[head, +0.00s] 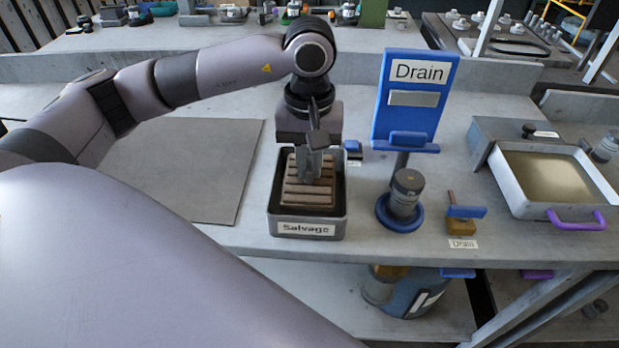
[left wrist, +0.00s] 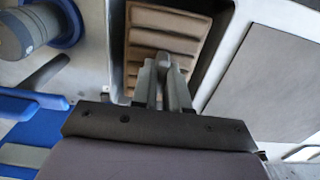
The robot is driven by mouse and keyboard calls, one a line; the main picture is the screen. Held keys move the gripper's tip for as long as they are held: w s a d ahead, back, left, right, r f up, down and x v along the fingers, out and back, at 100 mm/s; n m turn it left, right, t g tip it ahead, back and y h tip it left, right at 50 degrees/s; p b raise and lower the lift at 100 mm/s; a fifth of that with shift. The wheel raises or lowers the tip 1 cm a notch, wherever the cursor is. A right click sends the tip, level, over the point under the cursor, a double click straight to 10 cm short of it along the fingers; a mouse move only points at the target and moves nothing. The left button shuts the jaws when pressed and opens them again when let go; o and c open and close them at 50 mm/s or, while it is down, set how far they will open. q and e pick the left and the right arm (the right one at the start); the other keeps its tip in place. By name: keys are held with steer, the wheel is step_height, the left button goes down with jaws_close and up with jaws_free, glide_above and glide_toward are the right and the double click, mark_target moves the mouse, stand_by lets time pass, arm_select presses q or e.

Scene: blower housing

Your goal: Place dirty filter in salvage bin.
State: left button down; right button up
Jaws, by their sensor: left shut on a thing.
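The dirty filter (head: 306,195) is a brown, ribbed block. In the head view it is inside the walls of the grey salvage bin (head: 276,212), which has a "Salvage" label on its front. My left gripper (head: 313,177) points down over the filter and is shut on it. The left wrist view shows the ribbed filter (left wrist: 165,30) beyond the left fingers (left wrist: 164,65), within the bin's rim. The fingers hide part of the filter. I cannot tell whether the filter touches the bin floor. My right gripper is not in view.
A blue "Drain" sign (head: 417,75) and a valve (head: 405,190) stand right of the bin. A tray of tan fluid (head: 545,180) with a purple handle is farther right. A flat grey mat (head: 185,165) lies left of the bin.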

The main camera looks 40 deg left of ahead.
mark_target(310, 182)
arm_select(q)
step_height(310, 182, down, 5)
steer(key=shift+r, duration=0.2)
steer(key=shift+f, duration=0.2)
steer(key=c, duration=1.1)
jaws_free()
steer(key=shift+r, duration=0.1)
